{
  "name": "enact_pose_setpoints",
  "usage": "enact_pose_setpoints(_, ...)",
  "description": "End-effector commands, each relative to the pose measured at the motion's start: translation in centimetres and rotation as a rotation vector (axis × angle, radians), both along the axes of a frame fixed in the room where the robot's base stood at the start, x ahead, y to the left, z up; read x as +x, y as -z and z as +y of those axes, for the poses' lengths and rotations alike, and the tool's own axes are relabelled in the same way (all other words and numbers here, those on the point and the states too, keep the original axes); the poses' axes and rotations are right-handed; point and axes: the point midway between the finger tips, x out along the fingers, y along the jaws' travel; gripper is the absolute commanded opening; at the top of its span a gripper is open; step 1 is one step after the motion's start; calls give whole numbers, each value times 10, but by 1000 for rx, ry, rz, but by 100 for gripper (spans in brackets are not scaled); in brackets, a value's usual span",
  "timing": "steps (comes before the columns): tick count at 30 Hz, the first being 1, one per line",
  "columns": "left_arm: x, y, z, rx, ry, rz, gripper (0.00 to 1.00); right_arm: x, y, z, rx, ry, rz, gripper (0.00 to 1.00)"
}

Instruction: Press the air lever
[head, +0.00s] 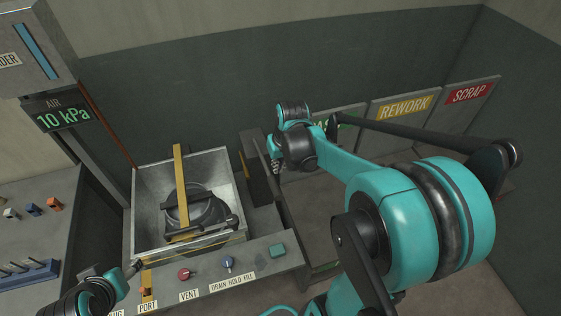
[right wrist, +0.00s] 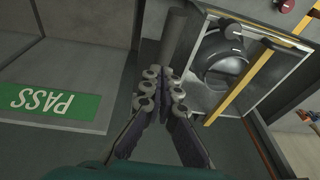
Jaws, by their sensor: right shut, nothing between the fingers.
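No part in view is labelled as an air lever, so I cannot tell for sure which it is. A grey rounded bar (right wrist: 174,38) stands just beyond my right fingertips in the right wrist view, between the tank and the PASS bay; I cannot tell whether they touch. My right gripper (right wrist: 161,78) is shut and empty; in the head view (head: 276,166) it hangs right of the tank, mostly hidden by its wrist. My left gripper (head: 134,268) is small at the lower left, near the PORT label; its jaws are unclear. The AIR display (head: 62,119) reads 10 kPa.
The open metal tank (head: 147,205) holds a dark round part (head: 195,207) under a yellow bar (head: 180,165). The front panel has a red VENT knob (head: 184,274), a blue knob (head: 227,262) and a green button (head: 277,250). REWORK (head: 405,106) and SCRAP (head: 470,93) signs stand right.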

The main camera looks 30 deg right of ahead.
Motion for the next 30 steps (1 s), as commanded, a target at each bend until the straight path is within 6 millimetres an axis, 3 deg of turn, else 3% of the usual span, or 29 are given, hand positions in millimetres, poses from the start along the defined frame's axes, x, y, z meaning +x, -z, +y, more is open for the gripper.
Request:
enact_pose_setpoints(3,0,9,0,0,0,0,58,4,25,2,0,-1,0,0)
enact_pose_setpoints(9,0,15,0,0,0,0,58,0,48,8,0,-2,0,0)
enact_pose_setpoints(24,0,17,0,0,0,0,58,-2,55,10,-1,-1,-2,0)
enact_pose_setpoints(30,0,43,0,0,0,0,58,-10,86,12,-20,0,-81,0)
